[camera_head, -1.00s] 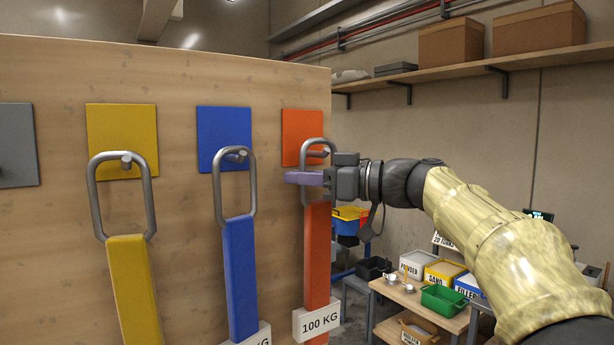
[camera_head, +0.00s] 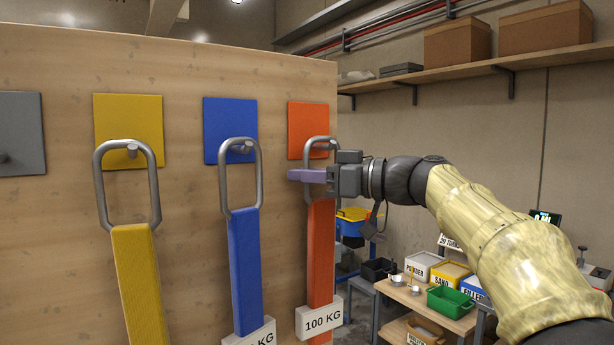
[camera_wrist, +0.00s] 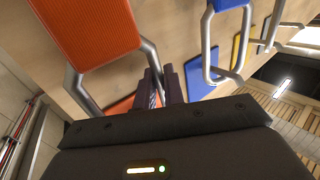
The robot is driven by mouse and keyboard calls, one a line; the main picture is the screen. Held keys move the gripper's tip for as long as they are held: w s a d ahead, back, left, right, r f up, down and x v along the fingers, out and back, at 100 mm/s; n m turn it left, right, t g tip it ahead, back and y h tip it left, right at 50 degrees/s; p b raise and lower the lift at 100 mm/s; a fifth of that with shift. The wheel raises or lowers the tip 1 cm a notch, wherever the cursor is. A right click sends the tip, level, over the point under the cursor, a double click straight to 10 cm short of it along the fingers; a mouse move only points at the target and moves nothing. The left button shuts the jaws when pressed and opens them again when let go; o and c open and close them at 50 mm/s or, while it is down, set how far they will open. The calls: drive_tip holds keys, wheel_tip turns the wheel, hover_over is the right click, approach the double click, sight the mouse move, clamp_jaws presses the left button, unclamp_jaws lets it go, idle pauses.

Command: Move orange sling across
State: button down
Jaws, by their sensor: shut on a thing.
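The orange sling (camera_head: 320,250) hangs on the right of the wooden board, below an orange plate (camera_head: 308,131), with a white 100 KG tag (camera_head: 320,319). Its grey metal ring (camera_head: 309,158) is at the height of the peg there. My gripper (camera_head: 308,176) is shut on the ring, its fingers across it. The wrist view shows the orange strap (camera_wrist: 88,28) close by and the fingers (camera_wrist: 168,84) at the ring. Whether the ring still rests on its peg is hidden by the gripper.
A blue sling (camera_head: 241,268) and a yellow sling (camera_head: 140,280) hang from pegs to the left. A grey plate (camera_head: 18,135) with a bare peg is at the far left. A low table (camera_head: 412,300) with bins stands at right, behind my arm.

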drive_tip(key=c, duration=1.4)
unclamp_jaws()
drive_tip(key=shift+s+d+f+b, duration=0.15)
drive_tip(key=shift+s+d+b, duration=0.05)
drive_tip(key=shift+d+b, duration=0.3)
drive_tip(key=b+v, duration=0.6)
drive_tip(key=v, duration=1)
drive_tip(key=shift+d, duration=0.2)
